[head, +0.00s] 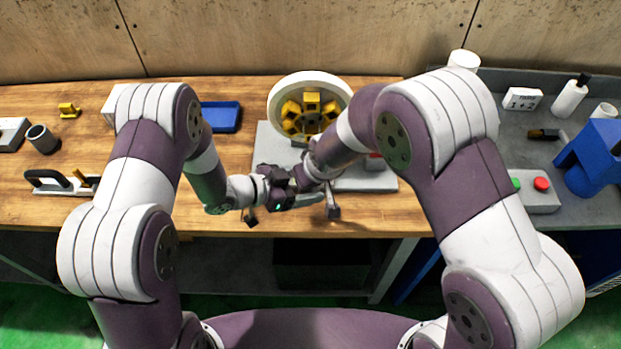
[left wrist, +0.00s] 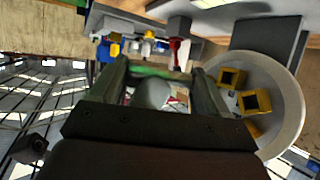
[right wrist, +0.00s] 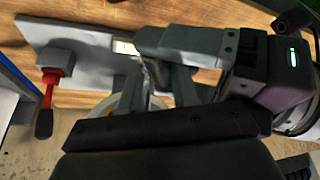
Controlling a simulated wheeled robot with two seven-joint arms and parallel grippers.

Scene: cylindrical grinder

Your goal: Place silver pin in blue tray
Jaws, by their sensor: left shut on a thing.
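The blue tray (head: 220,116) lies on the wooden bench at the back, behind my left arm; the part that shows is empty. My left gripper (head: 284,190) is in front of the grinder, close against my right gripper (head: 312,172). In the left wrist view a silver rounded thing, apparently the silver pin (left wrist: 152,94), shows between the fingers of my left gripper (left wrist: 160,80), which is shut on it. In the right wrist view the left gripper's jaws cross close over the fingers of my right gripper (right wrist: 155,85). Whether the right fingers also hold the pin is hidden.
The grinder's round wheel housing (head: 338,93) with yellow blocks stands on a grey plate (head: 365,183) just behind the grippers. A dark cup (head: 42,139) and a black-handled tool (head: 60,182) are at the left. A red and green button box (head: 535,193) is at the right.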

